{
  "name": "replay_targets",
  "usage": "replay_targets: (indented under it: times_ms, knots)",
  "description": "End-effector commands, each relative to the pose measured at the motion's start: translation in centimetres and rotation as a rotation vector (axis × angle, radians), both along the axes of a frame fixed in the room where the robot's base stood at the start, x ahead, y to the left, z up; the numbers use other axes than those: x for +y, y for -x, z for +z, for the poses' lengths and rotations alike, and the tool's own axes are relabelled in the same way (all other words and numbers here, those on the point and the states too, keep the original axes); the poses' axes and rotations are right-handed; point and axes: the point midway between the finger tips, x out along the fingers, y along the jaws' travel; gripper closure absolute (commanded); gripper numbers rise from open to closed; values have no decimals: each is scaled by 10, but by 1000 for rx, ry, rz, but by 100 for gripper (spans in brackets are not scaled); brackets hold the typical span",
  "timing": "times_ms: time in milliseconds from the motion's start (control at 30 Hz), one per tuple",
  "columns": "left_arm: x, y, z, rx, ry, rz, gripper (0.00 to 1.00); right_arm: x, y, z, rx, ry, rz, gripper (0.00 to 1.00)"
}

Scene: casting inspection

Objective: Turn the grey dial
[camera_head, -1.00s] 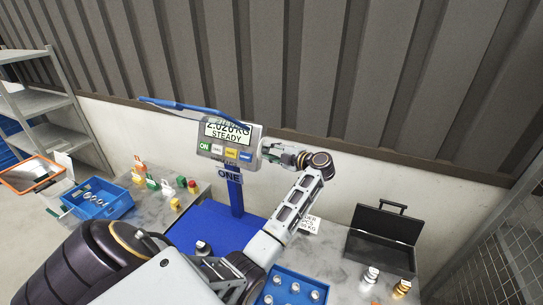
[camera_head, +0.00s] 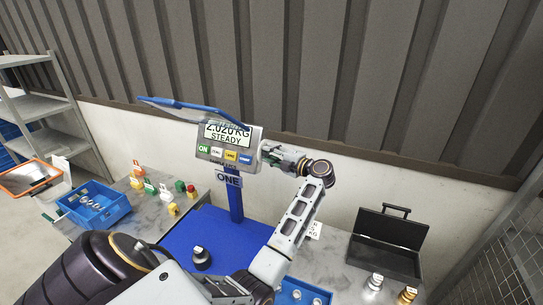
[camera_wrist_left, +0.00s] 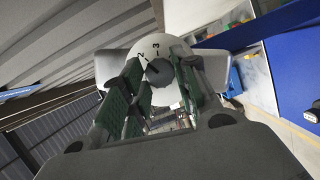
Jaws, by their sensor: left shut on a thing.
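The grey dial (camera_wrist_left: 160,75) sits on a round white face marked 2 and 3 in the left wrist view, with a dark line across its knob. In the head view the dial itself is hidden by the gripper. My left gripper (camera_head: 268,152) is at the right side of the display box (camera_head: 228,145). In the wrist view its two green-padded fingers (camera_wrist_left: 160,90) stand on either side of the dial, shut on it. The display reads 2.020 KG STEADY. My right gripper is not in view.
A black weight (camera_head: 201,256) stands on the blue scale plate (camera_head: 190,234). A blue crate (camera_head: 82,215) and coloured small parts are at the left. An open black case (camera_head: 383,262) stands at the right. A corrugated wall (camera_head: 330,75) rises close behind.

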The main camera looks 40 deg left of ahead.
Motion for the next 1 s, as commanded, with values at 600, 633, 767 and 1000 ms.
replay_targets:
  times_ms: [600, 633, 767, 1000]
  knots:
    - [-1, 0, -1, 1, 1, 0, 48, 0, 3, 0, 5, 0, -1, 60]
    - [-1, 0, -1, 1, 2, 0, 48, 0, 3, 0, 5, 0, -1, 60]
    - [-6, 0, -1, 1, 3, -1, 48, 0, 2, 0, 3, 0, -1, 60]
    - [-25, 1, 1, 2, 4, -2, 48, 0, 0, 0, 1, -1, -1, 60]
